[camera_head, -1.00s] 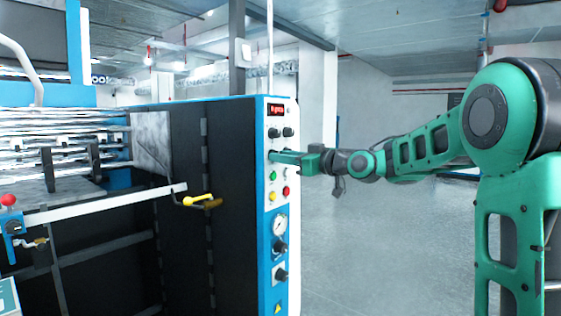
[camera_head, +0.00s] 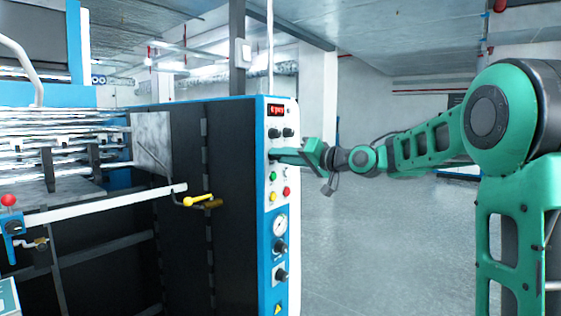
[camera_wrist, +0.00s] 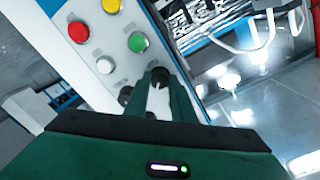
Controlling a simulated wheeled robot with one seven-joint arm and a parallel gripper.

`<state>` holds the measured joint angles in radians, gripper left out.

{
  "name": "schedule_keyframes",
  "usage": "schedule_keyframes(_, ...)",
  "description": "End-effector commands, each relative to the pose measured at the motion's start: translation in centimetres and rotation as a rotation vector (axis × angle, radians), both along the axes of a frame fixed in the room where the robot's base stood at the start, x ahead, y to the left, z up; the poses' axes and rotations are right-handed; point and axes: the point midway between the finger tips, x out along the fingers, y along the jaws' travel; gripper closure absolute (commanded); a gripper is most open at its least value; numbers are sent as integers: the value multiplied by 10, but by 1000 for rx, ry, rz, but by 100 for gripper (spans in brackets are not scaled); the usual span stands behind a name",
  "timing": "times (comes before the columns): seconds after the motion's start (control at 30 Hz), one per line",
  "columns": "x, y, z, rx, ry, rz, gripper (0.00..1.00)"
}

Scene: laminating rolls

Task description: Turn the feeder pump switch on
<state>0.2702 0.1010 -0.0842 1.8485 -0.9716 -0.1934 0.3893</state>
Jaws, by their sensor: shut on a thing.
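My gripper (camera_head: 276,155) is at the white and blue control panel (camera_head: 267,215), at a row just above the coloured buttons. In the wrist view its two fingers (camera_wrist: 158,84) are closed around a black rotary switch (camera_wrist: 160,75), whose end shows between the tips. A second black knob (camera_wrist: 125,95) sits just left of the fingers. In the head view the gripped switch is hidden behind the fingers. I cannot read its label or tell its setting.
Green (camera_wrist: 138,42), red (camera_wrist: 78,31), yellow (camera_wrist: 111,5) and white (camera_wrist: 105,65) buttons lie close by. A gauge (camera_head: 280,225) is below. Open floor lies to the right.

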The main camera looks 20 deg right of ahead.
Motion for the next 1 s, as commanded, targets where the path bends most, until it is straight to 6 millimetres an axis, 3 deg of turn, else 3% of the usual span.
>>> schedule_keyframes(0.4,1,-3,-1,145,108,-4,100)
schedule_keyframes(0.93,1,-3,-2,163,123,-6,100)
schedule_keyframes(0.97,1,-3,-2,163,123,-6,73)
schedule_keyframes(1.0,1,-3,-2,164,122,-6,63)
